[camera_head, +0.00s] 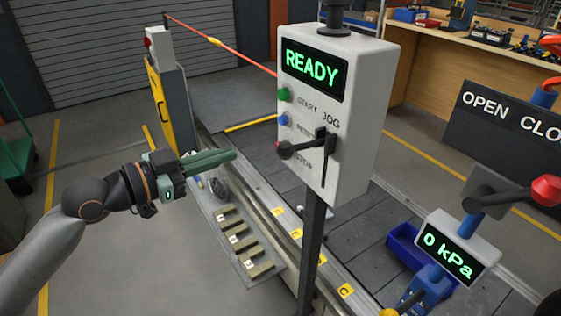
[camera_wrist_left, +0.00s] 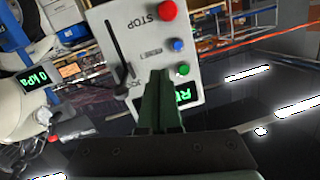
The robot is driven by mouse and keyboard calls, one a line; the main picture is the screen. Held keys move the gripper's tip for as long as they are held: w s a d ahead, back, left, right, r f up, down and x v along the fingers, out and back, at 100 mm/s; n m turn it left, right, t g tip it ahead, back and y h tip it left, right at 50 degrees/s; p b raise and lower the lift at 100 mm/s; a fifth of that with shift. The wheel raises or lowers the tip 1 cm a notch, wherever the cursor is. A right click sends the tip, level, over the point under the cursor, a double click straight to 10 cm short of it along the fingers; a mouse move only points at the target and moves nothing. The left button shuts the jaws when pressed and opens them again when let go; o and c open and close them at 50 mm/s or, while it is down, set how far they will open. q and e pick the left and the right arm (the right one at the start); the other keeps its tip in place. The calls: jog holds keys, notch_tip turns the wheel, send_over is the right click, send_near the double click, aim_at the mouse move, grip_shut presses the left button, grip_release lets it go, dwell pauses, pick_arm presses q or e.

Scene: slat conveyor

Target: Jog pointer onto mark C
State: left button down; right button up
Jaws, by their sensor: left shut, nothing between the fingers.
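The grey control box (camera_head: 356,112) has a lit READY display (camera_head: 313,72), a green START button (camera_head: 284,95) and a blue button (camera_head: 283,120). A black jog lever (camera_head: 320,142) with a round dark knob (camera_head: 284,149) sticks out at the upper end of its slot. The knob overlaps the STOP button. I cannot make out the pointer. My left gripper (camera_head: 233,155) is shut and empty, left of the knob and apart from it. In the left wrist view the fingers (camera_wrist_left: 158,82) overlap the box (camera_wrist_left: 145,50).
Other yellow marks line the rail (camera_head: 270,190). The box's post (camera_head: 312,235) stands before the conveyor. At right are a 0 kPa gauge (camera_head: 449,250), a red-knobbed lever (camera_head: 546,189) and a blue bin (camera_head: 405,240). A tray of blocks (camera_head: 262,288) lies below my gripper.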

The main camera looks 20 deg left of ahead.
aim_at(281, 143)
pick_arm(q)
jog(key=s+d+r+m+g+h+b, duration=0.1)
jog(key=s+d+r+m+h, duration=0.3)
jog(key=r, duration=0.5)
jog(key=s+d+m+g, duration=0.1)
jog(key=s+d+m, duration=0.1)
jog(key=s, duration=0.1)
jog(key=shift+d+r+g+b, duration=0.15)
jog(key=shift+g+b, duration=0.15)
pick_arm(e)
jog(key=shift+a+f, duration=0.2)
jog(key=shift+f, duration=0.3)
jog(key=shift+a+f, duration=0.2)
jog(key=shift+f, duration=0.25)
pick_arm(q)
jog(key=shift+w, duration=0.15)
pick_arm(e)
jog(key=shift+w+d+r, duration=0.1)
jog(key=shift+w+r, duration=0.05)
